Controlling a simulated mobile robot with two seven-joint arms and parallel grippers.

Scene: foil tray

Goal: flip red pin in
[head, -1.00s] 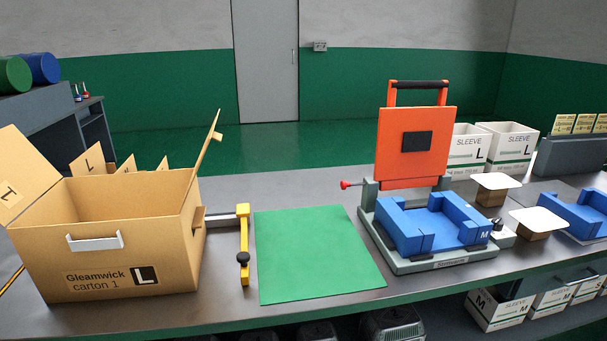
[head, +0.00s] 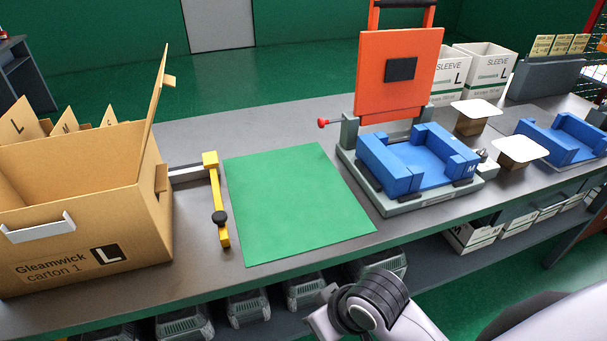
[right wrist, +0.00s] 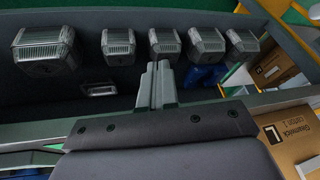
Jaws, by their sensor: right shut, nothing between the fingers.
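The red pin (head: 323,123) sticks out to the left from the grey post at the hinge side of the press fixture (head: 412,205). Its red knob points left, away from the fixture. The orange lid (head: 372,82) of the fixture stands raised, above the blue M nest (head: 420,177). My right gripper (right wrist: 157,72) shows in the right wrist view, shut and empty, with the lower shelf behind it. My right arm shows at the bottom of the head view, below the bench edge and well short of the pin. My left gripper is not in view.
A green mat (head: 290,205) lies left of the fixture. A yellow bar (head: 220,205) with a black knob and an open carton (head: 85,220) stand further left. White-topped blocks (head: 520,150) and a second blue nest (head: 565,140) are on the right. Grey bins (right wrist: 120,42) fill the lower shelf.

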